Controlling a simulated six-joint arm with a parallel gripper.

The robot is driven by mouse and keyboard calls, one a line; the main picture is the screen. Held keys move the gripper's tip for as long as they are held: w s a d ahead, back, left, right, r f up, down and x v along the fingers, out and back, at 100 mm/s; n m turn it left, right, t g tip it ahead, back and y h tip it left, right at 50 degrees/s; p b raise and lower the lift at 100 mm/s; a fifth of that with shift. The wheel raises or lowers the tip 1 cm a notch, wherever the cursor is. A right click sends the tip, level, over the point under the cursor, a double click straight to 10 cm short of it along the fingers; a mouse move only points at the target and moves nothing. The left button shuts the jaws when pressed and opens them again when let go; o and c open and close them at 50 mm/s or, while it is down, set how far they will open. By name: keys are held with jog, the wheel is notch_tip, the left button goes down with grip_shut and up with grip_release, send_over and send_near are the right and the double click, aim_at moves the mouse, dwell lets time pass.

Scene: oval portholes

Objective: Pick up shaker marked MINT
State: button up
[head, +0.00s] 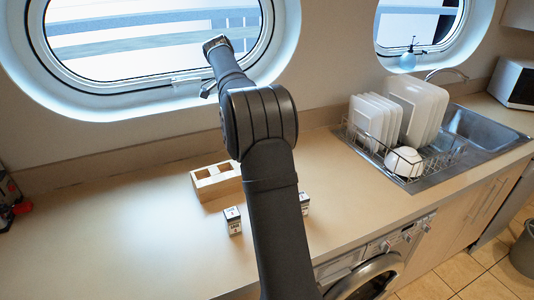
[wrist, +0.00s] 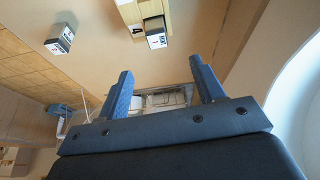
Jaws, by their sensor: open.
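In the wrist view, my gripper (wrist: 160,78) is open and empty, with its two blue fingers spread wide above the counter. A small box-like shaker (wrist: 156,38) with a white and black label is at the near end of the wooden holder (wrist: 124,13). Its lettering may read MINT but is too small to be sure. Another shaker (wrist: 59,40) stands apart toward the counter's front edge. In the head view, one shaker (head: 233,221) stands left of my arm and another (head: 304,203) shows just right of it. My arm hides part of the holder (head: 207,190).
A wire dish rack (head: 420,165) with white plates and a bowl (head: 404,162) stands right of my arm by the sink (head: 485,135). My arm rises in front of the window. The counter (head: 100,225) at left is mostly clear.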

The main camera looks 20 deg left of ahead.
jog(key=shift+m, duration=0.3)
jog(key=x, duration=1.1)
jog(key=shift+w+d, duration=0.15)
jog(key=shift+d, duration=0.1)
jog(key=shift+d+x, duration=0.2)
jog(key=shift+x, duration=1.25)
jog(key=shift+d+x, duration=0.2)
jog(key=shift+x, duration=1.25)
jog(key=shift+r, duration=0.1)
jog(key=c, duration=1.2)
jog(key=shift+o, duration=0.2)
